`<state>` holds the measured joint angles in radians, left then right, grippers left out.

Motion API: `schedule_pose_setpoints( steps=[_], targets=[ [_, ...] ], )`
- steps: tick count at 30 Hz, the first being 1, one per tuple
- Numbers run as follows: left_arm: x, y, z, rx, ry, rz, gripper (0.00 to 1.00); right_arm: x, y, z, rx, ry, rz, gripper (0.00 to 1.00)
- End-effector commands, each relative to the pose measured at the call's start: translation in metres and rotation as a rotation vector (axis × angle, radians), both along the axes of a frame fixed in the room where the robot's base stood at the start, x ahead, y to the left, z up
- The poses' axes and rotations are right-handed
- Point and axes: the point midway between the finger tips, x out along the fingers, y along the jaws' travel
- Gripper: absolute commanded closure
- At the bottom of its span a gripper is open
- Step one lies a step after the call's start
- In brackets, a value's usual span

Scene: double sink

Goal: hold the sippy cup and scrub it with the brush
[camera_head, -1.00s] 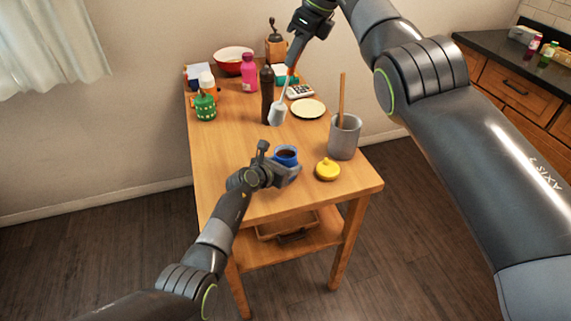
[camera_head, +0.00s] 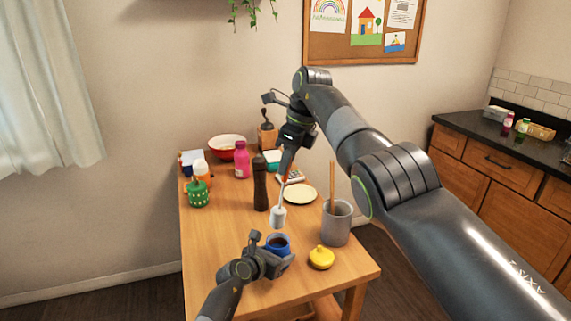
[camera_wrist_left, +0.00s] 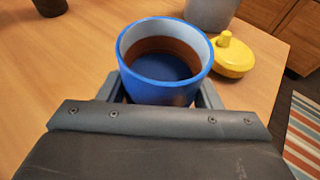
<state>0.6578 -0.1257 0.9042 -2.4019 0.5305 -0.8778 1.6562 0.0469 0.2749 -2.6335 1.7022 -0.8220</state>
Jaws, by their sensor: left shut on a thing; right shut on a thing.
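The blue sippy cup (camera_head: 279,240) stands upright and open on the table near its front; a brown band shows inside it in the left wrist view (camera_wrist_left: 165,60). My left gripper (camera_head: 280,262) is shut on the cup from the near side. My right gripper (camera_head: 288,158) points down and is shut on the brush's handle. The brush (camera_head: 279,215) hangs with its whitish head down, just above the cup and apart from it, as far as I can tell. The yellow lid (camera_head: 321,257) with a spout lies right of the cup, also in the left wrist view (camera_wrist_left: 232,56).
A grey crock (camera_head: 336,226) with a wooden stick stands right of the cup. A dark pepper mill (camera_head: 260,186) and a cream plate (camera_head: 299,194) are behind. The table's left front is clear.

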Motion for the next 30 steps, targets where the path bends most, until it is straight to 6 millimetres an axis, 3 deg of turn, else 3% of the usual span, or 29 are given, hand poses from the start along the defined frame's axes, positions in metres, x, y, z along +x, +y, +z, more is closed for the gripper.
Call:
schedule_pose_setpoints(
  steps=[30],
  targets=[
    [0.000,0.000,0.000,0.000,0.000,0.000,0.67,0.000,0.000,-0.082,0.002,0.002,0.000,1.00]
  ],
)
